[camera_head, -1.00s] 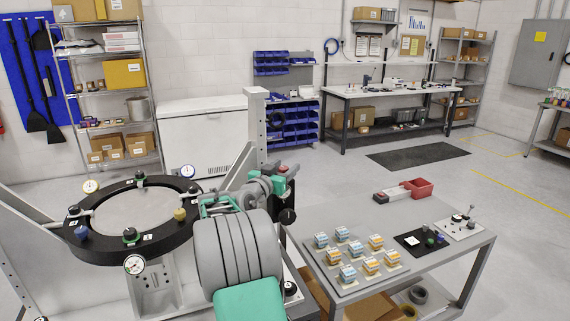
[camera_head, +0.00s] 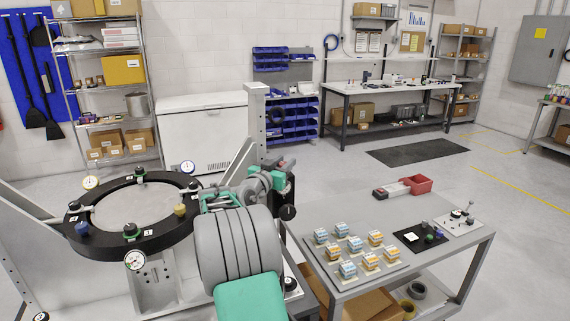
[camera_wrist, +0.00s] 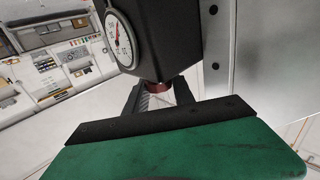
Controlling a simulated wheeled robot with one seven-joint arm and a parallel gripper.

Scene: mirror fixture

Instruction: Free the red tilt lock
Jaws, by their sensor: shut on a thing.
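The red tilt lock (camera_wrist: 157,87) shows in the wrist view as a small red-brown piece under a black housing (camera_wrist: 160,40). My gripper (camera_wrist: 160,99) has its two dark fingers closed around that red piece, just below the housing. The fingers hide part of it. A round white dial gauge (camera_wrist: 121,39) with a red needle is on the left side of the housing. In the head view my arm hides the fingertips and the lock. The black ring fixture (camera_head: 90,246) stands to the left of my arm.
Several dial gauges and knobs sit around the ring. A grey upright post (camera_head: 256,125) stands behind my wrist. Open floor lies behind the cart.

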